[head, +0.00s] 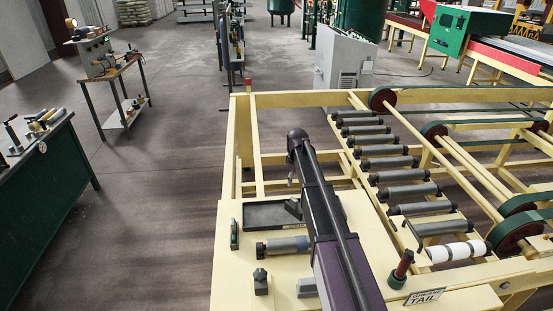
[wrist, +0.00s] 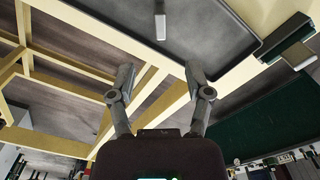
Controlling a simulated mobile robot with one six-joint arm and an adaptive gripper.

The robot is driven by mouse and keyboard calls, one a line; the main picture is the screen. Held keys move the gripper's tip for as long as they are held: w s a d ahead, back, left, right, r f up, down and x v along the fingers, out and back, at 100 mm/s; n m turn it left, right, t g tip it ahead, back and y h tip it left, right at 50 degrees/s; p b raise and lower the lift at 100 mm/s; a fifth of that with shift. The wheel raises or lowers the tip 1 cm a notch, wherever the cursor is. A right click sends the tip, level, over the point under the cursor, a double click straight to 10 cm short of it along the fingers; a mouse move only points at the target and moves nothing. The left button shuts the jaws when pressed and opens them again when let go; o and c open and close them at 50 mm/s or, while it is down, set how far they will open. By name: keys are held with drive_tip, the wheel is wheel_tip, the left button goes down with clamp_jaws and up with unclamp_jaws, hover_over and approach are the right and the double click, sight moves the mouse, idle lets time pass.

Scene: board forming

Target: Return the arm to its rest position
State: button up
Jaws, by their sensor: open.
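My arm (head: 335,230) reaches from the bottom edge over the yellow frame in the head view, with its far joint near the tray's back edge. My gripper (wrist: 160,85) shows in the wrist view with its two fingers spread wide and nothing between them. In the head view the gripper is mostly hidden by the arm. A dark tray (head: 268,215) lies on the cream worktop just below the arm; it also fills the top of the wrist view (wrist: 220,25), holding a small grey piece (wrist: 160,20).
A grey roller (head: 282,246) and small blocks (head: 261,282) lie on the worktop (head: 235,290) left of my arm. A roller conveyor (head: 408,189) and a red-topped post (head: 402,264) stand to the right. A green bench (head: 45,200) is at left. Floor between is clear.

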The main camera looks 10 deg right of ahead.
drive_tip(key=s+f+m+b, duration=0.2)
drive_tip(key=s+f+b, duration=0.1)
drive_tip(key=s, duration=0.7)
drive_tip(key=s+f+m+b, duration=0.2)
drive_tip(key=s+f+b, duration=0.2)
drive_tip(key=s, duration=0.6)
drive_tip(key=s+f+m+b, duration=0.3)
drive_tip(key=s, duration=0.8)
drive_tip(key=shift+s+a+f+b, duration=0.1)
drive_tip(key=shift+a+f+b, duration=0.1)
drive_tip(key=shift+f+b, duration=0.2)
drive_tip(key=shift+r, duration=0.15)
